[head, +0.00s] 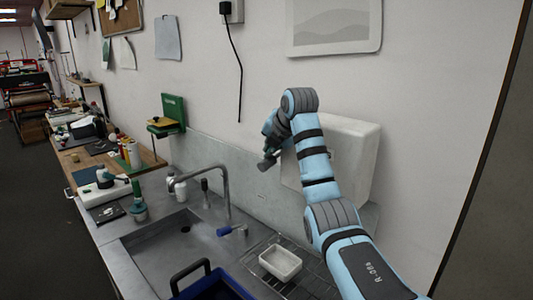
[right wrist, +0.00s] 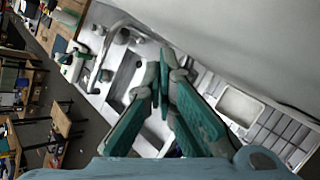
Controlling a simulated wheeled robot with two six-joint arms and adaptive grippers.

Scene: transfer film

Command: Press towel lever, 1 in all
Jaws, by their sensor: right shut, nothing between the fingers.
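A white towel dispenser (head: 358,158) hangs on the wall above the counter's right end. My right arm crosses in front of it and hides part of its front. I cannot make out the towel lever; it may be behind my arm. My right gripper (head: 267,162) is just left of the dispenser, in front of the wall. In the right wrist view my right gripper (right wrist: 165,75) has its teal fingers together, with nothing between them. My left gripper is not in view.
Below are a metal sink (head: 175,240) with a tall faucet (head: 225,185), and a white dish (head: 280,263) on a ribbed drainer. A blue bin (head: 225,287) stands at the front. A cable (head: 238,80) hangs above.

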